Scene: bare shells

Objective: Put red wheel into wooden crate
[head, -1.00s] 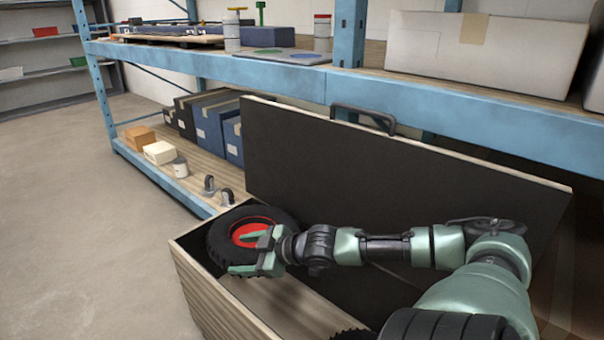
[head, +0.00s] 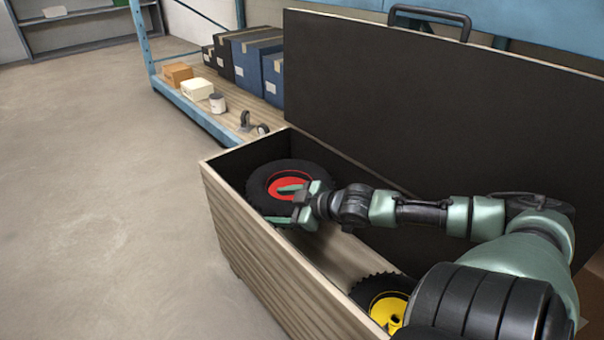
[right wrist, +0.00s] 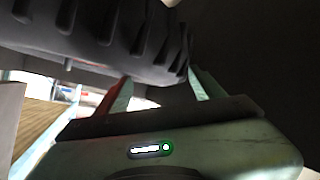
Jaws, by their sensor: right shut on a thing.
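The red wheel (head: 272,186), a black tyre with a red hub, is at the far left end of the wooden crate (head: 262,243). My right gripper (head: 287,203) is shut on it, with its fingers at the hub and near side. The wheel looks roughly flat within the crate's outline; I cannot tell whether it touches the floor or hangs above it. In the right wrist view the tyre (right wrist: 120,40) fills the top, just beyond the fingers (right wrist: 160,88). My left gripper is not in view.
A yellow-hubbed wheel (head: 385,300) lies at the near end of the crate, partly hidden by my arm. The crate's black lid (head: 400,110) stands open behind. A shelf with boxes (head: 247,60) is at the back. The floor (head: 100,200) at left is clear.

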